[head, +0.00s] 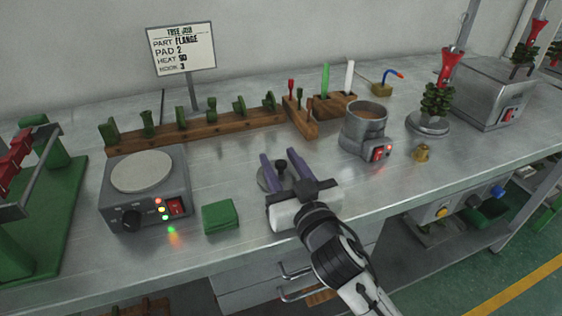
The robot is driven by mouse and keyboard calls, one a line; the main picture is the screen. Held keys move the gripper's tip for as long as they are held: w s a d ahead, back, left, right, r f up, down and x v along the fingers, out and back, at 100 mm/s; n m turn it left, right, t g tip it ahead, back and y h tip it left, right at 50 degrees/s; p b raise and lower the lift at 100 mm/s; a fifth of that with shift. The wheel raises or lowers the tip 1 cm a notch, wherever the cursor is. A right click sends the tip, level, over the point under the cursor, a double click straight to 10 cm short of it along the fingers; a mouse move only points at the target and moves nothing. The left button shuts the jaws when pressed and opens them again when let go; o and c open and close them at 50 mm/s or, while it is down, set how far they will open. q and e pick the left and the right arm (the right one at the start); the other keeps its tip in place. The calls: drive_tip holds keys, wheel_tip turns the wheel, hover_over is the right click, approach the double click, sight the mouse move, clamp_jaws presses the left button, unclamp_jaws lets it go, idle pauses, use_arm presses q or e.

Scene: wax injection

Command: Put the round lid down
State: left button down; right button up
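The round lid (266,181) is a grey disc with a dark knob, and it appears to lie flat on the metal bench. My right gripper (280,155) is above it with two purple fingers spread apart. The knob shows between the fingers with a visible gap on each side, so the gripper looks open. The fingers hide part of the disc. The wax pot (362,133) stands to the right, uncovered, with brown wax showing inside. My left gripper is not in view.
A hot plate (145,195) with lit lamps and a green block (220,216) stand left of the gripper. A wooden rack (200,131) with green pieces runs behind. A small brass piece (422,153) lies right of the pot. The bench (330,190) is bare between gripper and pot.

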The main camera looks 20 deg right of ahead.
drive_tip(key=shift+r, duration=0.25)
drive_tip(key=s, duration=1)
drive_tip(key=shift+s+d+f+b, duration=0.2)
drive_tip(key=shift+b, duration=0.2)
drive_tip(key=shift+s, duration=0.65)
drive_tip(key=shift+s+r, duration=0.1)
